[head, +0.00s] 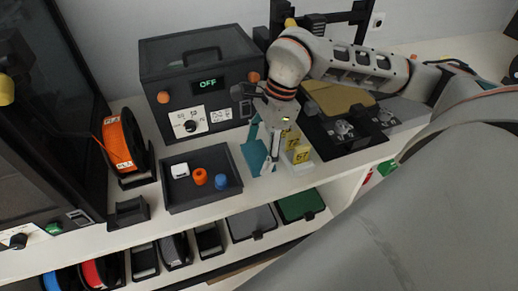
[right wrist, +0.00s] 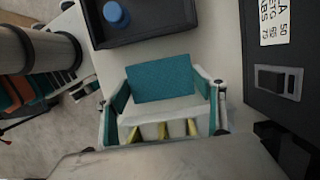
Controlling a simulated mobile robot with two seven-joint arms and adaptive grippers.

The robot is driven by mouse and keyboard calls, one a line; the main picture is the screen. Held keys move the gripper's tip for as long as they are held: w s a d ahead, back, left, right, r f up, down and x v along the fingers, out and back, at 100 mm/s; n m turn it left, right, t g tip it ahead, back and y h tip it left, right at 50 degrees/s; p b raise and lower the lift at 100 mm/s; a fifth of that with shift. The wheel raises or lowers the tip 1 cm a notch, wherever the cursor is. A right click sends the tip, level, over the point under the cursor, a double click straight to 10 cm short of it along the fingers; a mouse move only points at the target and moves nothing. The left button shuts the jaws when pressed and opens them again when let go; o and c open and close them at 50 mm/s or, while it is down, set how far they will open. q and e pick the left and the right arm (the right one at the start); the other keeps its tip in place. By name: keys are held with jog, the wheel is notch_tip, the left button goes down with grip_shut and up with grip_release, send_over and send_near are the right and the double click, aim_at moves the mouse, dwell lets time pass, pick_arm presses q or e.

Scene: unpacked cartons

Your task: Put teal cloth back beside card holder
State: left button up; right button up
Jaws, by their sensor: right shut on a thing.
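The teal cloth (head: 254,150) hangs at my right gripper (head: 270,158), over the white counter between the dark tray and the card holder. My right gripper is shut on the cloth, which also shows between the fingers in the right wrist view (right wrist: 160,80). I cannot tell whether its lower edge touches the counter. The card holder (head: 302,164), white with yellow numbered cards, stands just right of the gripper. Yellow card edges (right wrist: 163,131) show in the right wrist view below the cloth. My left gripper is out of view.
A dark tray (head: 204,202) with white, orange and blue pieces lies left of the cloth. A dark oven-like box (head: 190,72) reading OFF stands behind. An orange spool (head: 124,145) is at left. Black panels (head: 350,135) lie right of the card holder. Bins fill the lower shelf.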

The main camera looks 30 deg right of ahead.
jog(key=shift+f, duration=0.1)
jog(key=o, duration=1.1)
jog(key=shift+o, duration=0.2)
jog(key=v, duration=1.2)
jog(key=shift+r, duration=0.25)
jog(key=shift+s+a, duration=0.1)
